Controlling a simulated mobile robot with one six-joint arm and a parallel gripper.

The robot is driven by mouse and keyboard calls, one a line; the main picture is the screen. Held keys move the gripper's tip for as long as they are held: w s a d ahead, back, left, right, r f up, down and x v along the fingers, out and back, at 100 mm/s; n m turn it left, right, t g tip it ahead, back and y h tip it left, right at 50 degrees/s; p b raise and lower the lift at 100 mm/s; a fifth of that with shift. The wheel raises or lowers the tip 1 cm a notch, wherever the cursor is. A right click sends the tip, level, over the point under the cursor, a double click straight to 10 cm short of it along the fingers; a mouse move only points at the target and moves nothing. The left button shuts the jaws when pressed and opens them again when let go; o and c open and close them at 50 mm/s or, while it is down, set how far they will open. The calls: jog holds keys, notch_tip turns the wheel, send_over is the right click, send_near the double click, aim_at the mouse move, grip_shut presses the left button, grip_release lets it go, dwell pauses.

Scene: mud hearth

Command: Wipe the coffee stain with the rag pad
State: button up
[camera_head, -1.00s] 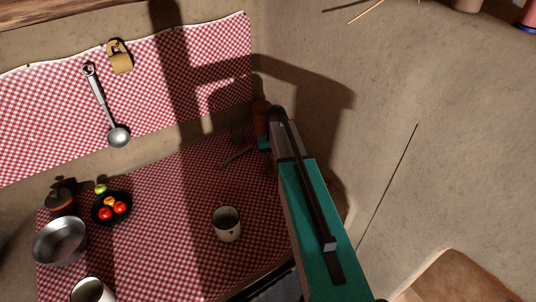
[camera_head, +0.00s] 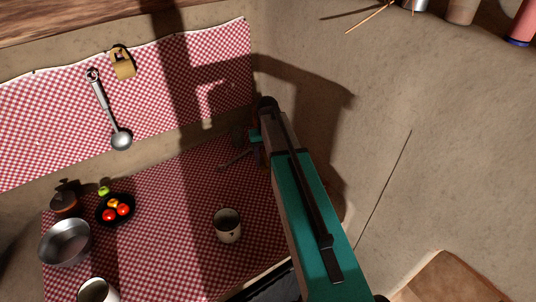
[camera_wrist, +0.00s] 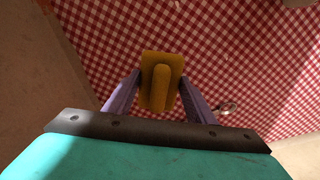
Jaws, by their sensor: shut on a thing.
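The rag pad (camera_wrist: 148,62), a mustard-yellow block with a raised rounded grip, shows in the wrist view. My gripper (camera_wrist: 160,80) has its two purple fingers on either side of the grip and is shut on it. The pad is over the red-and-white checked cloth (camera_wrist: 230,50); I cannot tell whether it touches. In the head view my teal arm reaches to the back right corner of the cloth-covered counter (camera_head: 180,200), and the pad is not clearly visible there. I cannot make out the coffee stain in either view.
An enamel mug (camera_head: 228,232) stands left of my arm. A dark plate of fruit (camera_head: 115,210), a metal bowl (camera_head: 65,243), a lidded pot (camera_head: 64,203) and another mug (camera_head: 97,291) are at the left. A ladle (camera_head: 120,140) hangs behind. The mud wall (camera_head: 400,110) is close on the right.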

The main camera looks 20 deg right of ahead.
jog(key=shift+r, duration=0.8)
